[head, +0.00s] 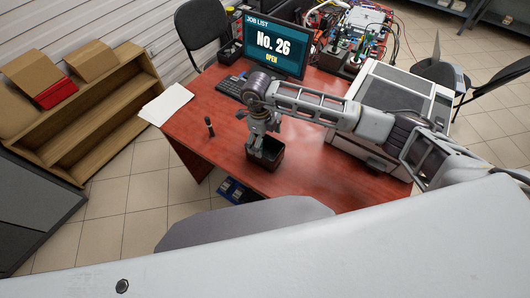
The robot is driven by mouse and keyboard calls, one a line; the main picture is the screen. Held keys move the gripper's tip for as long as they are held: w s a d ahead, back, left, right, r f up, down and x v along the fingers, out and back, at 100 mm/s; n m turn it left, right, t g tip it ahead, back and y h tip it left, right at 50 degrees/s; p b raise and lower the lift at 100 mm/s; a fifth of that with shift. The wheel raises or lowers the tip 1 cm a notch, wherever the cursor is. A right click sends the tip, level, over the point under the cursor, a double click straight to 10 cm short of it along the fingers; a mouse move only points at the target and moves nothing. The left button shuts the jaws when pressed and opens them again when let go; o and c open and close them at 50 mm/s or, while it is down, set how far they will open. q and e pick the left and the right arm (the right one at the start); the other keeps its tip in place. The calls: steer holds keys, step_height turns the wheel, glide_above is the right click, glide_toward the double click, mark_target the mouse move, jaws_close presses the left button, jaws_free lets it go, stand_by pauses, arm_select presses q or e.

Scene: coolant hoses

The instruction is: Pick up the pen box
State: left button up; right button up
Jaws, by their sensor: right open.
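A small black open-topped box, which looks like the pen box (268,160), stands upright near the front edge of the red-brown desk (225,160). My right arm reaches in from the right, and its gripper (264,147) points down at the box, with its fingers open over or inside the opening. The fingers overlap the box, so I cannot tell whether they touch its walls. The inside of the box is mostly hidden. My left gripper is not in view.
A small dark upright object (209,126) stands left of the box. Papers (166,104), a keyboard (231,88) and a monitor (268,46) are behind it. A large grey-white machine (392,95) stands to the right. The desk left of the box is mostly clear.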

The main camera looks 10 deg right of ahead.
mark_target(265, 150)
steer(key=shift+s+a+f+p, duration=0.1)
steer(key=shift+f+p, duration=0.1)
steer(key=shift+f, duration=0.2)
steer(key=shift+s+f+p, duration=0.1)
steer(key=shift+f+p, duration=0.05)
steer(key=shift+f, duration=0.25)
steer(key=shift+s+f+p, duration=0.2)
steer(key=shift+f+p, duration=0.15)
steer(key=shift+f, duration=1.4)
steer(key=c, duration=1.1)
